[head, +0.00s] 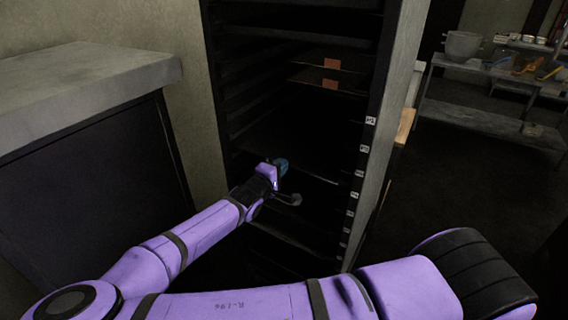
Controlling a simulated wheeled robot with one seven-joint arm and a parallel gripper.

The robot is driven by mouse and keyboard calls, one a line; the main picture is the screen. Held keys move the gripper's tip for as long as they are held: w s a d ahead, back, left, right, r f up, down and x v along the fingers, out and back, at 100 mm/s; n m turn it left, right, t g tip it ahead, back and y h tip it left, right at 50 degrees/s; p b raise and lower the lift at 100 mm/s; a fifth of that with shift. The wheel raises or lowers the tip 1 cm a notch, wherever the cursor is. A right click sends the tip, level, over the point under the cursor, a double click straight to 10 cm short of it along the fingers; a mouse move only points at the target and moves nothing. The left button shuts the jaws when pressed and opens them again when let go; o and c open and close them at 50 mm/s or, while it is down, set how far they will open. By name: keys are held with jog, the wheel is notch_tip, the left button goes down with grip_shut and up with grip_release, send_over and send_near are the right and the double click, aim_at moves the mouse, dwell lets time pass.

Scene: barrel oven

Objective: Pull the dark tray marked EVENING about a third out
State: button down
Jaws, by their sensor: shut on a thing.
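A tall dark rack (375,110) holds several dark trays on its rails. My gripper (282,166) is at the rack's open front, about halfway down. It is shut on the front edge of a dark tray (318,178), though the contact itself is small and dim. The tray's front edge runs to the right from my gripper. I cannot read EVENING on any tray. How far this tray stands out of the rack is hard to tell in the dark.
Two thin trays with orange marks (331,64) sit higher in the rack. Small white labels (370,121) run down the right post. A grey counter (80,85) stands at left. A metal shelf unit (480,115) with a pot (463,45) stands at back right. Dark floor lies between.

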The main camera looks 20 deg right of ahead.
jog(key=v, duration=2.1)
jog(key=shift+a, duration=0.15)
jog(key=c, duration=1.2)
grip_release()
jog(key=shift+s, duration=0.1)
jog(key=shift+c, duration=0.2)
jog(key=v, duration=0.8)
jog(key=shift+s, duration=0.1)
